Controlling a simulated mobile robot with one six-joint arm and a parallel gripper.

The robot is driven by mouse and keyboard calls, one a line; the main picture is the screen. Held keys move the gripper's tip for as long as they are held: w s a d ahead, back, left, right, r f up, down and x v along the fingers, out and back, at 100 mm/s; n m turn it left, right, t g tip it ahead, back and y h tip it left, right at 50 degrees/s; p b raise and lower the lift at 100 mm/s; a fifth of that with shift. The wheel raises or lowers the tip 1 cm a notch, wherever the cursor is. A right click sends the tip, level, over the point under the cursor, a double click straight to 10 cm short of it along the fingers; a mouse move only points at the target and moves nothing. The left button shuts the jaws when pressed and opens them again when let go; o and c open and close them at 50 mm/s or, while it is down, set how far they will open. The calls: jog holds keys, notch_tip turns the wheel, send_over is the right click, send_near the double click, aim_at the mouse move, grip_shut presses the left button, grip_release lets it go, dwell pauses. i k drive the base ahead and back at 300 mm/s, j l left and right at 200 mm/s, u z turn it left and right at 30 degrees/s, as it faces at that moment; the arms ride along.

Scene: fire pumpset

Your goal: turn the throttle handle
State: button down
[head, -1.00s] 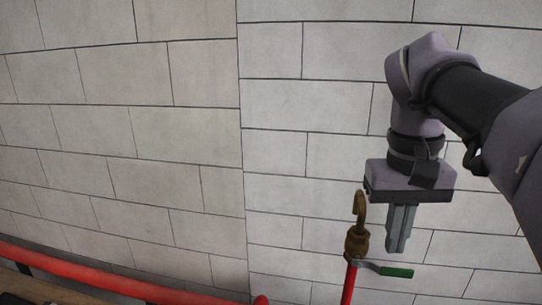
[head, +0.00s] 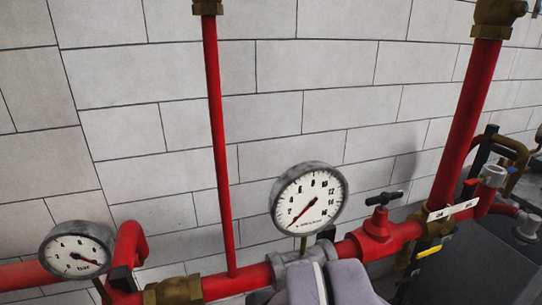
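No part in the head view is marked as the throttle handle, so I cannot tell for certain which it is. A dark T-shaped handle (head: 384,197) stands on a red valve body (head: 377,226) on the horizontal red pipe, right of centre. A small yellow lever (head: 428,251) sits lower, right of that valve. A mauve-grey part of my arm shows at the bottom centre, in front of the pipe. My gripper is out of view, and nothing is seen touching either handle.
A large round gauge (head: 309,198) stands above the pipe, with a smaller gauge (head: 76,255) at the left. A thin vertical red pipe (head: 217,150) and a thick red pipe (head: 465,125) rise before the block wall. A dark box (head: 470,270) fills the lower right.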

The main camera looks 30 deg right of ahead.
aim_at(384, 198)
jog(key=z, duration=1.6)
